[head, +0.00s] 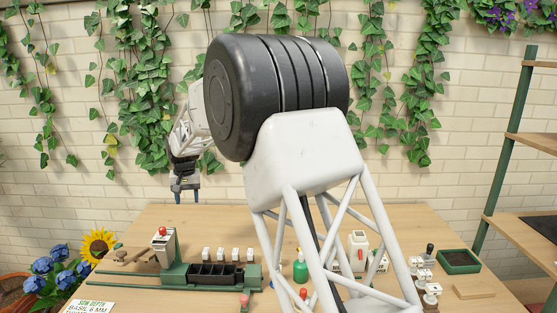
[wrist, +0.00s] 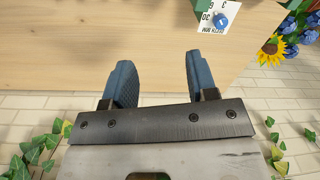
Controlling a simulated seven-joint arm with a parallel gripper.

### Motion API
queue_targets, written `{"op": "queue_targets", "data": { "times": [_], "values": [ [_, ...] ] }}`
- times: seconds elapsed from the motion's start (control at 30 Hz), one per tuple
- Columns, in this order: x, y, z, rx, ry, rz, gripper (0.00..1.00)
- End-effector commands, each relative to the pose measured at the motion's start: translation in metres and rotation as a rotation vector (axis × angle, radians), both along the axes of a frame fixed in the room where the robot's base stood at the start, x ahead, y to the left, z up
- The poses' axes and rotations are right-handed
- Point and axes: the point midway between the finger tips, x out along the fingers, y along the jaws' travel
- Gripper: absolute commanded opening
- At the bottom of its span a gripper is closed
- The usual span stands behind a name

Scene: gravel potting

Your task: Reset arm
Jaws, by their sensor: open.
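My gripper (head: 186,197) hangs in the air over the back left of the table, fingers pointing down, in the head view. In the wrist view my gripper (wrist: 158,88) shows two blue fingers spread apart with nothing between them. The wooden table (head: 190,220) lies below it, and its bare edge shows under the fingers in the wrist view. My own arm covers much of the middle of the head view and hides part of the table.
A green rig with a black tray (head: 215,274) stands on the table's left. A green spray bottle (head: 300,268), a white device (head: 358,250) and a green soil tray (head: 459,261) stand further right. Sunflowers (head: 98,246) are at the left edge. A shelf (head: 530,142) stands right.

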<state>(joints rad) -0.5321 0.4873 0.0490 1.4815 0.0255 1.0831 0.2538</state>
Motion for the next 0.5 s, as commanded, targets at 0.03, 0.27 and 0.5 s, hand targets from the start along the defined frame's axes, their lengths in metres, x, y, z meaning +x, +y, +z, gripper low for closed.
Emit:
{"op": "queue_targets", "data": {
  "times": [0.03, 0.27, 0.5],
  "values": [
    [-0.004, -0.015, 0.01, 0.001, -0.005, -0.007, 0.53],
    [-0.028, -0.074, 0.042, 0.007, -0.021, -0.031, 0.53],
    [-0.058, -0.135, 0.071, 0.01, -0.038, -0.055, 0.53]
  ]
}}
